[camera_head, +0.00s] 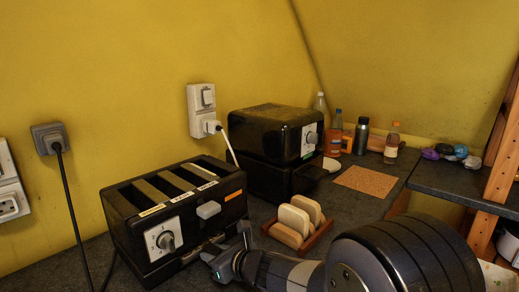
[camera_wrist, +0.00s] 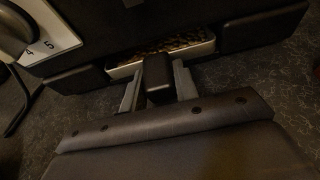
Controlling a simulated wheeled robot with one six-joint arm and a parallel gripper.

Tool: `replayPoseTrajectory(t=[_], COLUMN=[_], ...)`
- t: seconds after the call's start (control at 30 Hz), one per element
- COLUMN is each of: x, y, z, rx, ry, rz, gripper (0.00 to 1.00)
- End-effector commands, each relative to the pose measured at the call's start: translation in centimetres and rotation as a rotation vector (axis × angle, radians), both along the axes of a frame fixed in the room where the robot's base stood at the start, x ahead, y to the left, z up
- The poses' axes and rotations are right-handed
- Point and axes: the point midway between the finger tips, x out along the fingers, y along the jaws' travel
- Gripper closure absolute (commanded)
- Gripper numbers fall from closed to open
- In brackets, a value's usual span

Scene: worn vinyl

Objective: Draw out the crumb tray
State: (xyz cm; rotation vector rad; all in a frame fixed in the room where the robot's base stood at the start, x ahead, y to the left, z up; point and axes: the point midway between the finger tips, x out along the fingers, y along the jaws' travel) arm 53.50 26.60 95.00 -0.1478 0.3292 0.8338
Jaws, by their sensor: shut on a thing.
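The black toaster (camera_head: 175,215) stands at the left on the dark counter, with slots on top, a dial and a grey lever on its front. In the wrist view the crumb tray (camera_wrist: 201,49) shows low in the toaster's front, partly out, with a light rim and brown crumbs inside. Its dark block-like handle (camera_wrist: 157,72) points toward me. My gripper (camera_head: 224,250) is low at the toaster's front; in the wrist view its two grey fingers (camera_wrist: 157,88) are shut on the handle, one on each side. The tray's rear part is hidden inside the toaster.
A second black appliance (camera_head: 275,150) stands behind. A rack with bread slices (camera_head: 297,220) is close to the right of my gripper. Bottles (camera_head: 338,133) and a cork mat (camera_head: 365,181) are farther back. A wooden shelf post (camera_head: 497,165) stands at the right.

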Motion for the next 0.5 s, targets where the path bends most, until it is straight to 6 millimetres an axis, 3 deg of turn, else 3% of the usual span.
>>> replayPoseTrajectory(t=[0.5], x=[-3.5], y=[-4.0], z=[0.0], rx=[0.001], ry=[-0.002], rz=[-0.002], gripper=[1.00])
